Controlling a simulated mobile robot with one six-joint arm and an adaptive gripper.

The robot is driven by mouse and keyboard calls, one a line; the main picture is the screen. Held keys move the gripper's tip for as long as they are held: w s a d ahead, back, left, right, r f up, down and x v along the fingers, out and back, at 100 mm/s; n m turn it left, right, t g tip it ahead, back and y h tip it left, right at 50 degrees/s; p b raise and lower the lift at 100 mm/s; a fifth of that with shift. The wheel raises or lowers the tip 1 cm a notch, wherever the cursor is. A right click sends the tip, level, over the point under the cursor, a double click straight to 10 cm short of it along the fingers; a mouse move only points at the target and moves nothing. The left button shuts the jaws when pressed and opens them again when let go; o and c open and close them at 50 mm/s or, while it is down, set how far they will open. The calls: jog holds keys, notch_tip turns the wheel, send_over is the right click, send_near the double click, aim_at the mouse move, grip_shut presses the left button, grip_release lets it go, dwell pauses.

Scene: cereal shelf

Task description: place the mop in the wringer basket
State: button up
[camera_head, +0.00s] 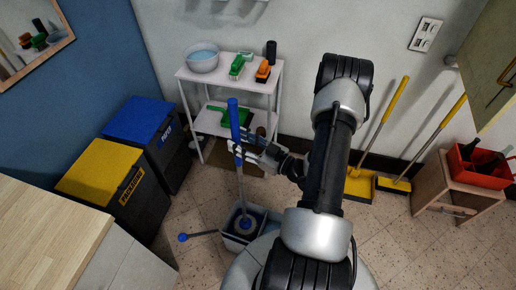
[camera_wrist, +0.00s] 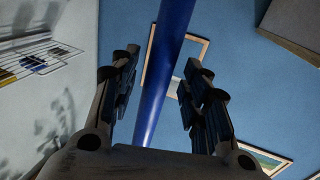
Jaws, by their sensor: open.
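The mop (camera_head: 233,115) stands nearly upright with its blue handle at the top and its grey shaft running down. Its round blue-grey lower end (camera_head: 245,223) is inside the pale bucket (camera_head: 233,243). I cannot tell whether it rests on the basket floor. The wringer's lever with a blue knob (camera_head: 184,237) sticks out to the left of the bucket. My gripper (camera_head: 238,150) is open at the handle's lower part. In the wrist view the blue handle (camera_wrist: 166,70) passes between the two spread fingers (camera_wrist: 158,80), with visible gaps on both sides.
Blue-lidded (camera_head: 140,120) and yellow-lidded (camera_head: 100,168) bins stand left. Yellow brooms (camera_head: 392,108) lean right beside a small cabinet (camera_head: 460,192) with a red caddy (camera_head: 482,167). A wooden counter (camera_head: 45,235) fills the lower left.

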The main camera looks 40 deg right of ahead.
jog(key=p+v, duration=0.1)
jog(key=v, duration=0.9)
jog(key=shift+s, duration=0.2)
